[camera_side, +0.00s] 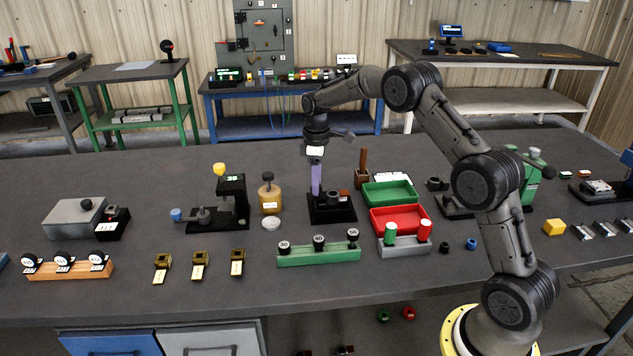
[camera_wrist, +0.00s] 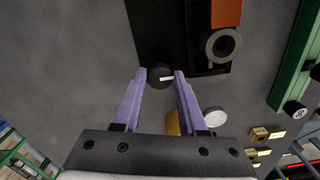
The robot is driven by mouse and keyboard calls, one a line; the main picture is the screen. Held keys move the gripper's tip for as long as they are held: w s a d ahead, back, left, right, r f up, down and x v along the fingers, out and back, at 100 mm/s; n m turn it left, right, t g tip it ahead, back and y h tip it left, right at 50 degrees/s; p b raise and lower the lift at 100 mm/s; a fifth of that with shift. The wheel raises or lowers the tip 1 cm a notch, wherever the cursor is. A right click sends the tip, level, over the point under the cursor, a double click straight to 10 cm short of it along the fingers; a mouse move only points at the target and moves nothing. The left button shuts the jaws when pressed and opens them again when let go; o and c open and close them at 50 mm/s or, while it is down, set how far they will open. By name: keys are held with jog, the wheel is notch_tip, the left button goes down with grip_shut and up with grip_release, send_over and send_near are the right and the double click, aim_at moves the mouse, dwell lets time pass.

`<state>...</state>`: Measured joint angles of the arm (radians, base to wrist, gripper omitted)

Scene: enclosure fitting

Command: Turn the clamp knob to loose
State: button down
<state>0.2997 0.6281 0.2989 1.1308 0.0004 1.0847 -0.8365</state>
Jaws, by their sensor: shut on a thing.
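The clamp is a black fixture (camera_side: 334,214) on the dark bench, just below my gripper in the side view. In the wrist view its black base plate (camera_wrist: 155,32) carries an orange-brown block (camera_wrist: 226,12) and a grey ring (camera_wrist: 222,45). The clamp knob (camera_wrist: 158,80) is round and black with a white pointer mark towards the right of the picture. My gripper (camera_wrist: 160,74) has its purple fingers on either side of the knob, shut on it. In the side view my gripper (camera_side: 316,184) points down and its fingers hide the knob.
An amber bottle (camera_side: 269,199) and white lid (camera_side: 271,224) stand left of the clamp. A brown-handled tool (camera_side: 362,165), green tray (camera_side: 388,192) and red tray (camera_side: 399,217) are close on the right. A green rack (camera_side: 318,252) with black knobs lies in front.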

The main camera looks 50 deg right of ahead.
jog(key=shift+r, duration=0.1)
jog(key=shift+c, duration=2.3)
grip_release()
notch_tip(320, 180, up, 14)
